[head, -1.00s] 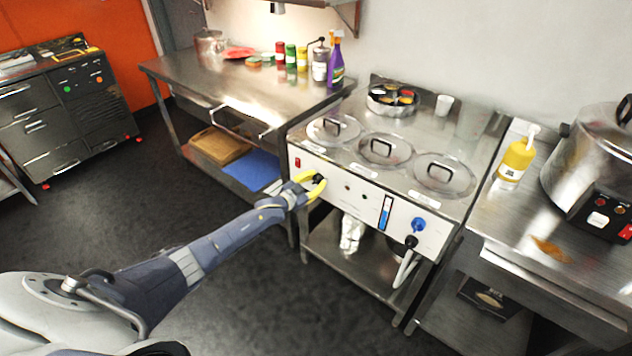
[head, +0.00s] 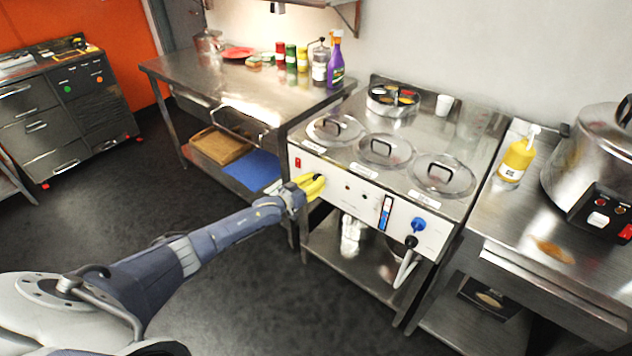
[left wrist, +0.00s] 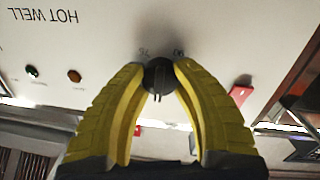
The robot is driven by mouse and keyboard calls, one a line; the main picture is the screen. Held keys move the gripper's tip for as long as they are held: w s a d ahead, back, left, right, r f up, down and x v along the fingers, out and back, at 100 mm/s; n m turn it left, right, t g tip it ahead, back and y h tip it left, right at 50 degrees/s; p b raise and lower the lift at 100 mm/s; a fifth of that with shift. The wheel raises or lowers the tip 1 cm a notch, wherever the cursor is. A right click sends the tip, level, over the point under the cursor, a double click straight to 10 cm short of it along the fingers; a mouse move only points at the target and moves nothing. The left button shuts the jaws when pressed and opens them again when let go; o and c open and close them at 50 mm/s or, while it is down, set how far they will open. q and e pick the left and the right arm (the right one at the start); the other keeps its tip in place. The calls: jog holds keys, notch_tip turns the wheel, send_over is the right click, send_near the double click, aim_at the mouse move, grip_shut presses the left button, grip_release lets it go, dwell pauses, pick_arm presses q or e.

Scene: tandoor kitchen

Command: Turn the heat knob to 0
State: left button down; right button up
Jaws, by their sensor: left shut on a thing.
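The black heat knob (left wrist: 158,77) is on the white front panel of the hot well, in the left wrist view. Printed marks show on the panel on both sides of it, upside down in this view. My left gripper (left wrist: 159,72) has its yellow fingertips on both sides of the knob and is shut on it. In the head view, my left gripper (head: 316,185) is at the left part of the hot well's front panel (head: 350,195), and its fingers mostly hide the knob there. My right gripper is not in view.
A red switch (head: 297,162) is on the panel left of the knob; it also shows in the left wrist view (left wrist: 240,92). A blue knob (head: 418,224) is farther right. Three lidded wells are on top. A steel table (head: 230,85) stands to the left.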

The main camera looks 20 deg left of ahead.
pick_arm(q)
jog(key=shift+a, duration=0.1)
dwell(0.3)
jog(key=c, duration=0.9)
grip_release()
jog(key=v, duration=1.2)
jog(key=shift+f, duration=0.1)
